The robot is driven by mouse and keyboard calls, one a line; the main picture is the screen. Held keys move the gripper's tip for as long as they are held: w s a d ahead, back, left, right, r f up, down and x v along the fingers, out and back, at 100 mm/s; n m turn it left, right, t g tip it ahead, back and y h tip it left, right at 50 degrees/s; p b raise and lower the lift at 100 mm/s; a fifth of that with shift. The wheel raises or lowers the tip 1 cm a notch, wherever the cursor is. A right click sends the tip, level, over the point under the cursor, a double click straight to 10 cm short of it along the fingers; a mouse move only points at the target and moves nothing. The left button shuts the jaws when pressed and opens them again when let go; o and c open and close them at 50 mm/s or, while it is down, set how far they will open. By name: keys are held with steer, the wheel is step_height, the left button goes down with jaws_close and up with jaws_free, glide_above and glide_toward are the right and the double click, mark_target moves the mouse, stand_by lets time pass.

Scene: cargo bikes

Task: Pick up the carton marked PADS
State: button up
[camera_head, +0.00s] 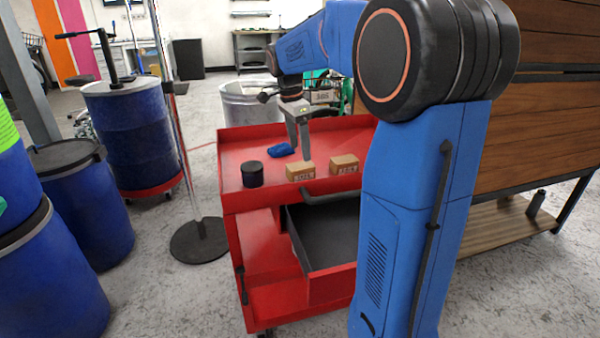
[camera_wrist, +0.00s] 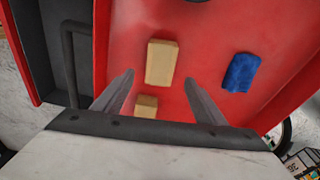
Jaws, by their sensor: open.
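Two small tan cartons stand on the red cart top: a left one (camera_head: 300,171) and a right one (camera_head: 344,164). Both have dark print on the front, too small to read, so I cannot tell which says PADS. My gripper (camera_head: 300,150) is open and empty, pointing down just behind the left carton in the head view. In the wrist view, the left carton (camera_wrist: 161,63) lies ahead of and between the two fingertips (camera_wrist: 160,77), with red surface showing on both sides. The right carton (camera_wrist: 147,106) lies lower, between the fingers and partly hidden by the gripper body.
On the red cart (camera_head: 240,148) are a black tin (camera_head: 252,174) and a blue cloth (camera_head: 281,149), right of the fingers in the wrist view (camera_wrist: 241,72). An open dark drawer (camera_head: 325,235) juts from the cart front. Blue drums (camera_head: 130,130) stand left.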

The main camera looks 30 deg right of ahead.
mark_target(300, 165)
steer(key=f, duration=0.2)
steer(key=shift+d+f, duration=0.2)
steer(key=shift+f, duration=2.75)
steer(key=shift+f, duration=0.15)
steer(key=c, duration=1.3)
